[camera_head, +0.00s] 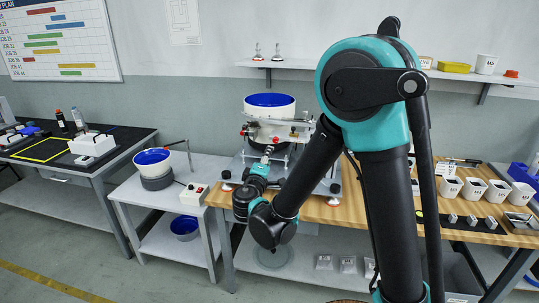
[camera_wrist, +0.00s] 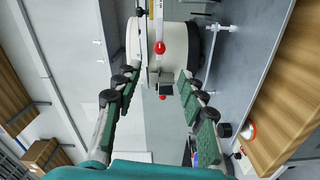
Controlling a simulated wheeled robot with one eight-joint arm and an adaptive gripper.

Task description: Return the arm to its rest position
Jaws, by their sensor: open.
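My arm, teal and black, rises in front of the wooden bench in the head view and bends down to the left. My gripper (camera_head: 268,150) is at its far end, in front of the screw feeder machine. It looks small there and is partly merged with the machine behind. In the wrist view my gripper (camera_wrist: 158,80) is open, its two green-padded fingers wide apart with nothing between them. The feeder machine (camera_wrist: 142,40), white with red knobs, shows beyond the fingertips. In the head view the machine (camera_head: 270,105) carries a blue-lined bowl; contact with it cannot be told.
The wooden bench (camera_head: 330,213) holds several white bins (camera_head: 473,190) at right. A grey side table (camera_head: 140,192) with a blue-lined bowl (camera_head: 153,160) and a switch box (camera_head: 193,195) stands left. A wall shelf (camera_head: 340,65) runs behind. Floor at lower left is clear.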

